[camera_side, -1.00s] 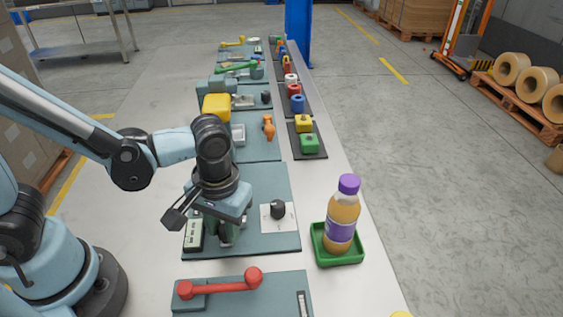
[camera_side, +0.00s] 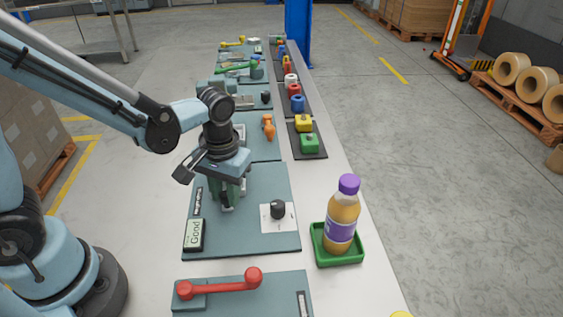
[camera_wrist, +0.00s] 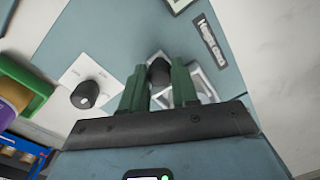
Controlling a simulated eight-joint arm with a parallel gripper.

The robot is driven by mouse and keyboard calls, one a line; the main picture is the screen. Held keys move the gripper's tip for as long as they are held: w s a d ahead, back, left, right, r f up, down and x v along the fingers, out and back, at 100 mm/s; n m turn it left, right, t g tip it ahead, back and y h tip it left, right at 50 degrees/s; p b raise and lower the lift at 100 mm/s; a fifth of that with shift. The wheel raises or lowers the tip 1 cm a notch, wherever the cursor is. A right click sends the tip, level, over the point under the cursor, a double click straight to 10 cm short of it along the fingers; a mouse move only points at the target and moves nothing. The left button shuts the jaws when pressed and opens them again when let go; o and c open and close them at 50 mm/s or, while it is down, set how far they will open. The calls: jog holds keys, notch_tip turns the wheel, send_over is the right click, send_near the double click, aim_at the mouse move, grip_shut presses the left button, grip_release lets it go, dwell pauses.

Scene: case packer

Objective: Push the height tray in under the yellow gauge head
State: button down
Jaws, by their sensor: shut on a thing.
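My gripper (camera_side: 229,203) is above the near teal board, beside its label strip. In the wrist view its green fingers (camera_wrist: 158,78) are shut on a dark knob (camera_wrist: 158,71). A pale grey frame (camera_wrist: 205,84) shows around the fingers; whether the knob joins it is unclear. A small pale tray (camera_side: 240,131) sits on the board beyond, left of an orange handle, partly behind my arm. I take it for the height tray. The yellow gauge head is hidden behind my wrist. My gripper is apart from that tray.
The near board has a display (camera_side: 194,235) reading "Good" and a black dial (camera_side: 278,209) on a white plate. A juice bottle (camera_side: 342,215) stands in a green tray (camera_side: 338,257) at right. A red lever (camera_side: 219,286) lies nearer. Yellow and green blocks (camera_side: 310,143) stand beyond.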

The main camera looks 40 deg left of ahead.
jog(key=shift+w+a, duration=0.2)
jog(key=shift+w, duration=0.05)
jog(key=c, duration=0.8)
grip_release()
jog(key=shift+c, duration=0.2)
jog(key=shift+s+d, duration=0.15)
jog(key=shift+s, duration=0.05)
jog(key=shift+s+d, duration=0.15)
jog(key=shift+d, duration=0.1)
jog(key=s+d, duration=0.6)
notch_tip(320, 180, up, 19)
jog(key=shift+w, duration=0.25)
jog(key=shift+d+r, duration=0.1)
